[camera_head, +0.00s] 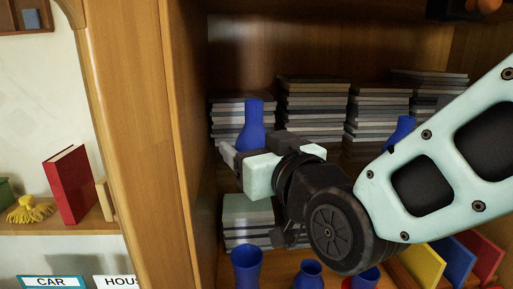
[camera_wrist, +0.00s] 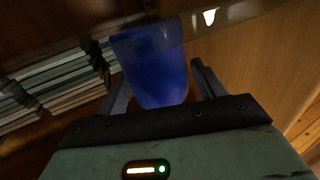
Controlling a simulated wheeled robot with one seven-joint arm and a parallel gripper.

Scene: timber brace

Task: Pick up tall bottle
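A tall blue bottle (camera_head: 252,124) with a narrow neck stands upright on the cabinet shelf, in front of stacked books. My gripper (camera_head: 243,161) is at its lower part, which the fingers hide in the head view. In the wrist view the blue bottle (camera_wrist: 156,70) is between the two fingers of my gripper (camera_wrist: 162,88). The fingers are spread, with a visible gap on the left side and a narrow one on the right. Another blue bottle (camera_head: 401,130) is on the right, partly hidden by my arm.
Several stacks of books (camera_head: 312,110) line the back of the shelf. The wooden cabinet side (camera_head: 185,150) is close on the left. Below are blue vases (camera_head: 247,265), more books (camera_head: 247,220) and coloured books (camera_head: 455,262). A red book (camera_head: 68,185) stands on a left shelf.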

